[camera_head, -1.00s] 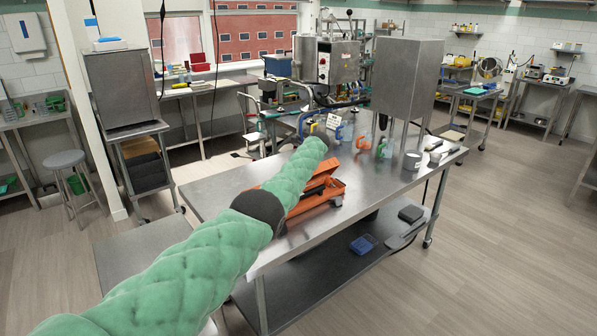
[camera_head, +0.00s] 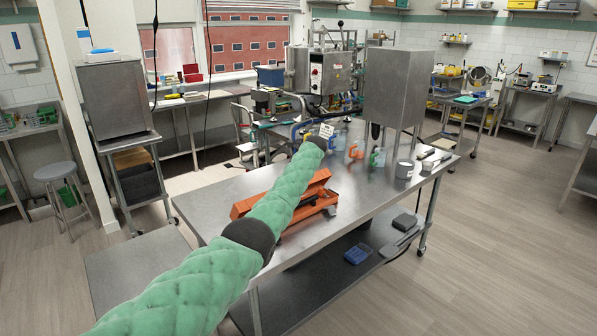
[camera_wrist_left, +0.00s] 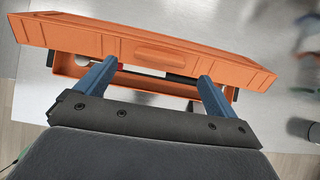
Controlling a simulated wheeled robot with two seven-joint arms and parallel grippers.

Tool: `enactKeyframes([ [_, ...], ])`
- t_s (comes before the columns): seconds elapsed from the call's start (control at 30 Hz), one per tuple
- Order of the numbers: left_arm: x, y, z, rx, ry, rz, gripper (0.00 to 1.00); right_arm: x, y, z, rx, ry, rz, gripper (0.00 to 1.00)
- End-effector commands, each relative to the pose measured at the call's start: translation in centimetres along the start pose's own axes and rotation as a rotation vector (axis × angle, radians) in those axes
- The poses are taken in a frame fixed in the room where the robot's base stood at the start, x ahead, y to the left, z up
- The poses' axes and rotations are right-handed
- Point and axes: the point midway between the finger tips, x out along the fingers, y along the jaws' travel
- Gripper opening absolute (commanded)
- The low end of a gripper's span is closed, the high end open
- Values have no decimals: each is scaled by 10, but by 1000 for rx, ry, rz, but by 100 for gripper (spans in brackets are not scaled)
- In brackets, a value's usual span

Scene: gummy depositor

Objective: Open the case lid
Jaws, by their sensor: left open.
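The orange case (camera_head: 240,208) lies on the steel table, partly hidden behind my left arm in the head view. Its lid (camera_head: 318,178) is tilted, with a dark gap between lid and base. In the left wrist view the lid (camera_wrist_left: 160,52) has a raised handle on its front edge, and the base (camera_wrist_left: 150,84) shows beneath with dark and red parts inside. My left gripper (camera_wrist_left: 157,70) is open, its two blue fingers apart at the lid's near edge; I cannot tell whether they touch it. The head view does not show its fingers. My right gripper is out of view.
A lower shelf holds a blue tray (camera_head: 358,254). The tabletop right of the case is clear.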

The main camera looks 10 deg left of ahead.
Motion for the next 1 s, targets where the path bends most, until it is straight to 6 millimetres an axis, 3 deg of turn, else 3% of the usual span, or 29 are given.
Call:
enactKeyframes([
  [0.4, -41, 0, 0, 0, -2, -1, 95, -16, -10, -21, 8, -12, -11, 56],
  [0.73, -44, 0, 0, 0, -1, 0, 95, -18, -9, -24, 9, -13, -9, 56],
  [0.87, -42, 0, -4, 2, -8, 0, 71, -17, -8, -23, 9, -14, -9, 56],
  [1.0, -34, 2, -22, 15, -60, 0, 44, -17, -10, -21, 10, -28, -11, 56],
])
